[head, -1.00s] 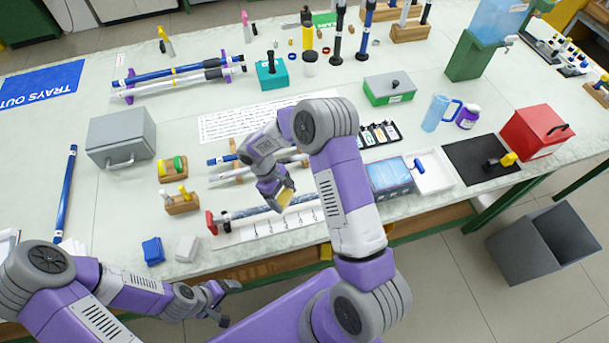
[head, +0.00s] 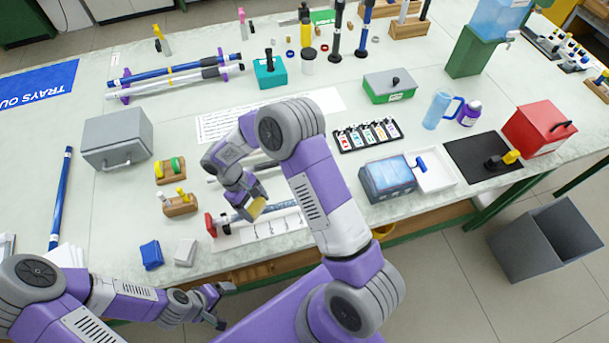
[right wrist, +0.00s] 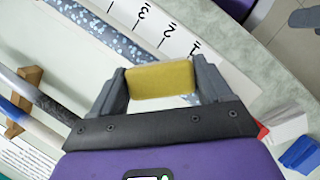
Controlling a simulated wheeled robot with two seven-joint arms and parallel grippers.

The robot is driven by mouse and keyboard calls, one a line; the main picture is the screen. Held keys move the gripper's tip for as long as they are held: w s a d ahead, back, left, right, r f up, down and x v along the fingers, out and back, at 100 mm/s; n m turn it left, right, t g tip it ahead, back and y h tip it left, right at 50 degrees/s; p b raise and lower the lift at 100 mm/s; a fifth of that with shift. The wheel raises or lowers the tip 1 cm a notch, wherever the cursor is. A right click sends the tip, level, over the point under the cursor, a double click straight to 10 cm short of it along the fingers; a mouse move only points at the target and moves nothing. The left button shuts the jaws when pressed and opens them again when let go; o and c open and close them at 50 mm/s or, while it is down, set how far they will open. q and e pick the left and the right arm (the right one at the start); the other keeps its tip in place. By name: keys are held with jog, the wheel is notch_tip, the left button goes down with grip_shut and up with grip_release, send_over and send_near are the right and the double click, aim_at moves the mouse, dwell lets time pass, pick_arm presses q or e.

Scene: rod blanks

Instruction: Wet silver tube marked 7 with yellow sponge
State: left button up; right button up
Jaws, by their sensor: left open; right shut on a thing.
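My right gripper (head: 254,202) is shut on the yellow sponge (head: 257,208); the sponge also shows between the fingers in the right wrist view (right wrist: 160,80). The sponge is over a speckled blue-grey tube (head: 281,206) along the table's front, partly hidden by the gripper. The tube shows in the right wrist view (right wrist: 92,30) too; I cannot tell whether the sponge touches it. More tubes lie behind it, one pale grey (right wrist: 40,98). I can read no 7 on any tube. My left gripper (head: 221,306) is open and empty beyond the table's front edge.
A numbered white strip (head: 262,230) lies before the speckled tube, and a red clamp (head: 211,225) is at its left end. A wooden block with yellow tools (head: 180,207), a blue block (head: 151,254) and a grey box (head: 118,138) stand left. A white tray (head: 437,178) is right.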

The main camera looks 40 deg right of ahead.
jog(key=shift+w+a, duration=0.1)
jog(key=shift+a, duration=0.35)
jog(key=shift+w+a+r, duration=0.1)
jog(key=shift+a+r, duration=0.05)
jog(key=shift+a, duration=0.15)
jog(key=shift+w+r+p, duration=0.1)
jog(key=shift+r+p, duration=0.35)
jog(key=shift+r, duration=0.4)
notch_tip(320, 180, up, 2)
jog(key=shift+d+r+p, duration=0.1)
jog(key=shift+r+p, duration=0.1)
jog(key=shift+p, duration=0.55)
jog(key=shift+r+p, duration=1.2)
jog(key=shift+r, duration=0.65)
